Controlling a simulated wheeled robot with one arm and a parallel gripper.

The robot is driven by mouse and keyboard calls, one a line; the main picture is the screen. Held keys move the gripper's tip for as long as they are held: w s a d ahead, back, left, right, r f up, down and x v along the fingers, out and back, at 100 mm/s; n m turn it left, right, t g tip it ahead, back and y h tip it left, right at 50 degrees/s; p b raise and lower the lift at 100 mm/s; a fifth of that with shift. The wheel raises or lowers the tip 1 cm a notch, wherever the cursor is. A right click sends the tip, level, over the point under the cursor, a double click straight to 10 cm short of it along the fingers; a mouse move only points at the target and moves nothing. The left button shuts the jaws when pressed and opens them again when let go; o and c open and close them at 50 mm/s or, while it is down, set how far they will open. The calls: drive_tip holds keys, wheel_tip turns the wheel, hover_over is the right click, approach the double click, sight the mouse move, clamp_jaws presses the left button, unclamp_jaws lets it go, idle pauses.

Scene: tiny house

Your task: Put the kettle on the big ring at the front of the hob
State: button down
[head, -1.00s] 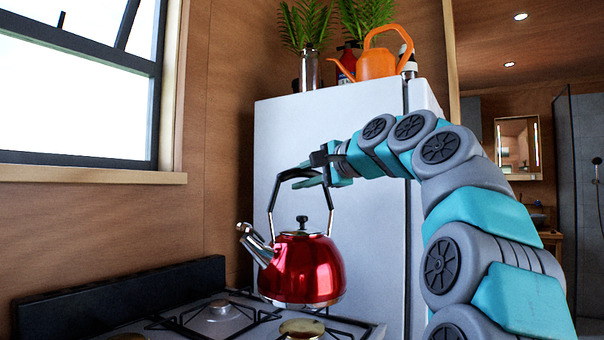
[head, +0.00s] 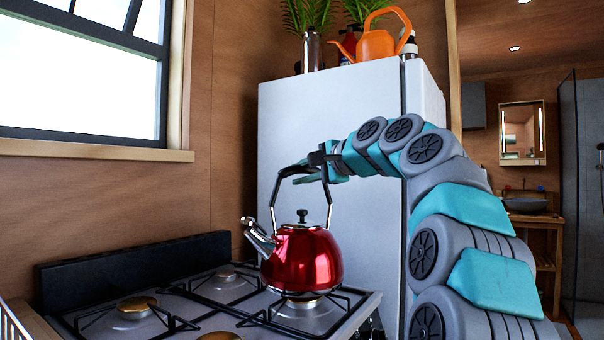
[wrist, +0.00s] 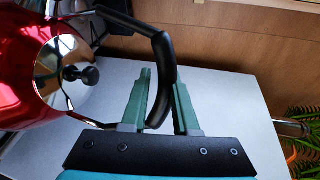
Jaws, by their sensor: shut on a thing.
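The red kettle (head: 302,258) has a black knob, a steel spout pointing left and a tall black and steel handle (head: 329,202). It is upright over the burner at the hob's front right (head: 302,301); whether its base touches the grate I cannot tell. My gripper (head: 303,175) is shut on the top of the handle. In the wrist view the black handle (wrist: 163,60) passes between the green fingers of my gripper (wrist: 163,90), and part of the red kettle body (wrist: 18,65) shows at left. The hob (head: 190,305) has another front burner (head: 220,336), cut by the bottom edge.
Two back burners (head: 137,307) (head: 226,275) are bare, beside a dark backsplash (head: 135,268). A white fridge (head: 375,115) stands close behind the kettle and my arm, with an orange watering can (head: 375,46) on top. A wire rack (head: 12,325) is at lower left.

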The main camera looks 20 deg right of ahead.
drive_tip(key=shift+f+b, duration=0.35)
idle(0.7)
drive_tip(key=c, duration=0.9)
unclamp_jaws()
drive_tip(key=o, duration=0.3)
drive_tip(key=shift+f, duration=0.15)
